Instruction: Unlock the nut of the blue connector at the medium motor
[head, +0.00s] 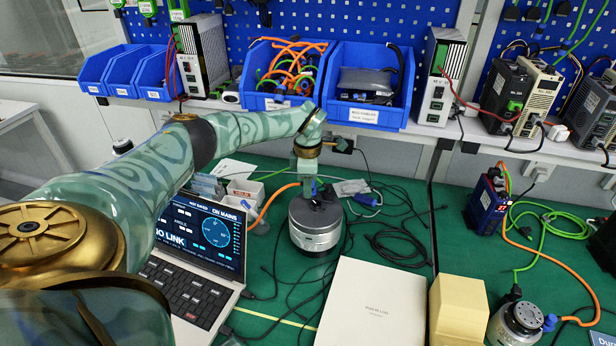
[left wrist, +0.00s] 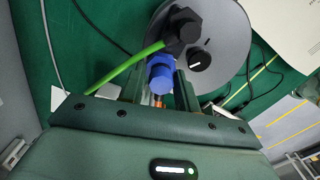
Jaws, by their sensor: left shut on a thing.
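The motor with a silver body and dark top (head: 315,222) stands on the green mat left of centre; its round grey top (left wrist: 225,60) fills the upper part of the left wrist view. The blue connector (left wrist: 160,72) is on it, with an orange cable behind its nut. My left gripper (head: 307,178) reaches down over the motor. In the left wrist view its two fingers (left wrist: 160,88) are on either side of the blue connector and shut on it. The fingers hide part of the nut. My right gripper is not in view.
A black connector (left wrist: 183,28) with a green cable sits close beside the blue one. An open laptop (head: 190,270) is at the left, a white box (head: 375,305) and yellow block (head: 458,310) in front. Loose black cables (head: 400,245) lie right of the motor. A smaller motor (head: 516,322) is at lower right.

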